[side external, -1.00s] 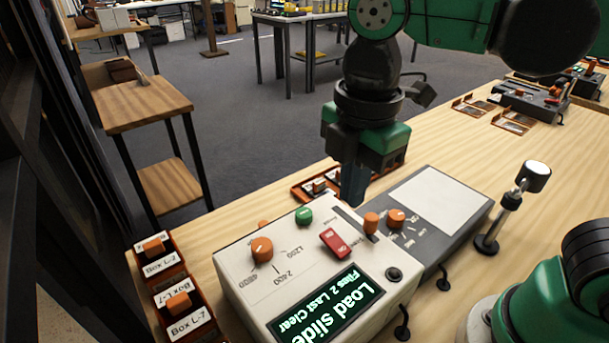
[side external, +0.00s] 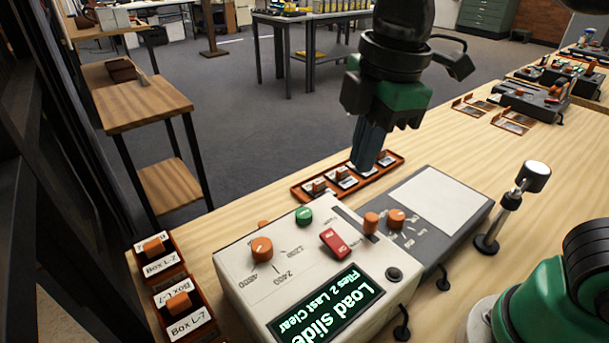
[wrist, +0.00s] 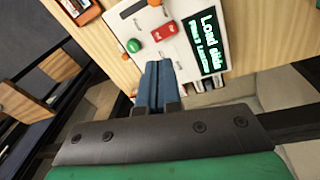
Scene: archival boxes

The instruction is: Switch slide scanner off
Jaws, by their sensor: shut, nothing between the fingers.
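The slide scanner (side external: 240,273) is a white box on the wooden bench, with an orange knob (side external: 262,249), a green button (side external: 304,215), a red rocker switch (side external: 335,242) and a lit display (side external: 330,307) reading "Load slide" and "Files 2 Last Clear". In the wrist view the red switch (wrist: 164,31) and green button (wrist: 133,46) lie just beyond my fingertips. My gripper (side external: 367,165) is shut and empty, raised above the far side of the scanner, apart from its controls. Its blue fingers (wrist: 158,64) are together.
A grey unit with a pale panel (side external: 428,198) adjoins the scanner. An orange tray of labelled pieces (side external: 312,190) lies behind it. A small post with a white-topped head (side external: 537,170) stands at right. Labelled orange boxes (side external: 180,303) sit at left.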

